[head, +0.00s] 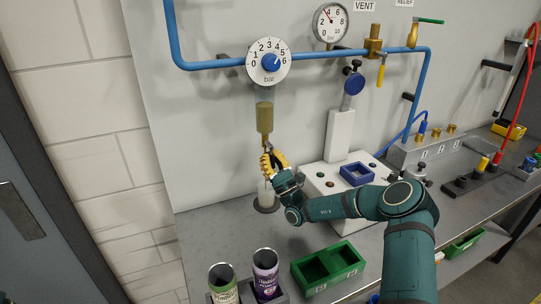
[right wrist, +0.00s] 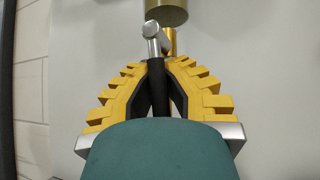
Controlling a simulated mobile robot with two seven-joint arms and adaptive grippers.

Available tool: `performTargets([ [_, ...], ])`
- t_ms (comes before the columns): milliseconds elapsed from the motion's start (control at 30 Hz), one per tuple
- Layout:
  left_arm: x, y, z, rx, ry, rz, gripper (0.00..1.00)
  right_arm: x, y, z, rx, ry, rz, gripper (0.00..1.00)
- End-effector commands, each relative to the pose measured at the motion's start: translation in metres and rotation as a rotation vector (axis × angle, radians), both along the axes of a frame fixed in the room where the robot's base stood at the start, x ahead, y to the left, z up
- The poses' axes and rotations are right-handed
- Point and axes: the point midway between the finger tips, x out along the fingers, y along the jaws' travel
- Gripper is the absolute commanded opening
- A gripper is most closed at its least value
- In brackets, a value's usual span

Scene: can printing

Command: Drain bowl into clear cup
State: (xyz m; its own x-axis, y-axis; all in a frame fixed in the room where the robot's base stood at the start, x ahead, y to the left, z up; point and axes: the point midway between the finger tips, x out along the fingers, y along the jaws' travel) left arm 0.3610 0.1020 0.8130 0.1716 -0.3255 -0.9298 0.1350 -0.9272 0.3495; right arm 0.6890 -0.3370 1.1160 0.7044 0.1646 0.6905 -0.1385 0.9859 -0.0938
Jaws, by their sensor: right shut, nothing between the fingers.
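The bowl (head: 265,117) hangs under the pressure dial on the wall panel and holds murky olive liquid. Its underside also shows at the top of the right wrist view (right wrist: 167,14). A brass drain fitting (right wrist: 169,42) with a silver lever end (right wrist: 151,30) sits below it. The pale, see-through cup (head: 267,200) stands upright on the bench below the bowl. My right gripper (head: 268,158) is shut at the drain fitting, above the cup. A dark rod (right wrist: 160,90) shows between the yellow fingers; its contact with them is unclear. My left gripper is out of view.
Two open cans, green (head: 223,284) and purple (head: 266,273), stand at the front. A green bin (head: 328,268) is beside them. A white box (head: 338,185) carries a blue tray (head: 357,174) right of the cup. Bench left of the cup is clear.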

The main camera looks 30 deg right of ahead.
Motion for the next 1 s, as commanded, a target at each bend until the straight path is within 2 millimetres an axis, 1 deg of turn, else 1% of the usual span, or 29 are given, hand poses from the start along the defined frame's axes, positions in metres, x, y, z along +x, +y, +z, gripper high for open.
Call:
performTargets([
  [33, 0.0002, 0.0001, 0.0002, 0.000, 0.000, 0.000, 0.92, -0.0007, 0.0002, -0.0026, 0.005, 0.004, 0.001, 0.00],
  [433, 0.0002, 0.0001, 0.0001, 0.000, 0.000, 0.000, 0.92, -0.0008, 0.0005, -0.0034, 0.009, 0.003, 0.002, 0.00],
  [467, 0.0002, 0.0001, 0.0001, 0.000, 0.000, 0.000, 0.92, -0.0008, 0.0005, -0.0034, 0.009, 0.003, 0.002, 0.09],
  [500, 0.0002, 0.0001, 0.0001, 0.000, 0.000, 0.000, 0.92, -0.0007, 0.0005, -0.0033, 0.009, 0.003, 0.002, 0.23],
  [567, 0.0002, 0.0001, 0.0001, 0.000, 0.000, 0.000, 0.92, -0.0006, 0.0006, -0.0028, 0.008, 0.003, 0.001, 0.43],
  [867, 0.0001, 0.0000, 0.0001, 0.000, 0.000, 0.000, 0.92, -0.0002, 0.0003, -0.0012, 0.006, 0.001, 0.001, 0.43],
  [1000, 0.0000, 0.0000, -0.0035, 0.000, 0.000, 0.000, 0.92, -0.0003, -0.0021, -0.0012, -0.044, 0.002, -0.001, 0.43],
])
